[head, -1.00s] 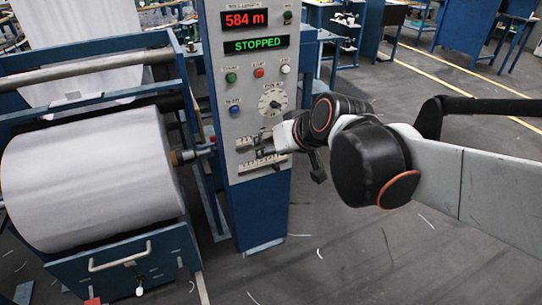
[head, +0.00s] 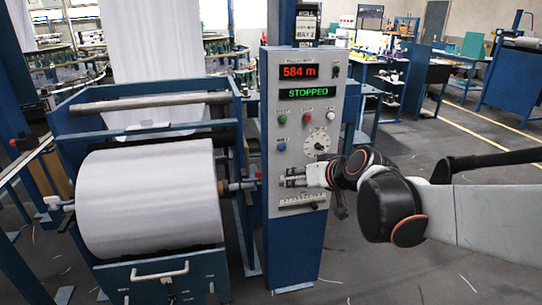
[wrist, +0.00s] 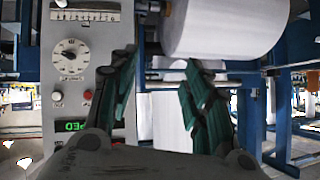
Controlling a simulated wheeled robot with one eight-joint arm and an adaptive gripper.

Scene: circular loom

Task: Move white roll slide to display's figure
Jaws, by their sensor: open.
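The blue post's grey control panel (head: 346,98) carries a red display (head: 299,72) reading 584 m. A pale, ticked slide scale (head: 303,204) runs across the lower panel. In the wrist view, which is upside down, the scale (wrist: 85,16) is at the top left; its marks and knob position cannot be read. My gripper (head: 293,180) is in front of the panel, just above the scale in the head view, fingers pointing left. In the wrist view its green-padded fingers (wrist: 160,62) are apart and empty, beside the panel's edge. I see no contact with the slide.
Below the red display are a green STOPPED display (head: 308,92), several buttons and a dial (head: 317,143). A large white fabric roll (head: 150,200) sits in the blue loom frame left of the post. Grey floor (head: 400,278) is free at front right.

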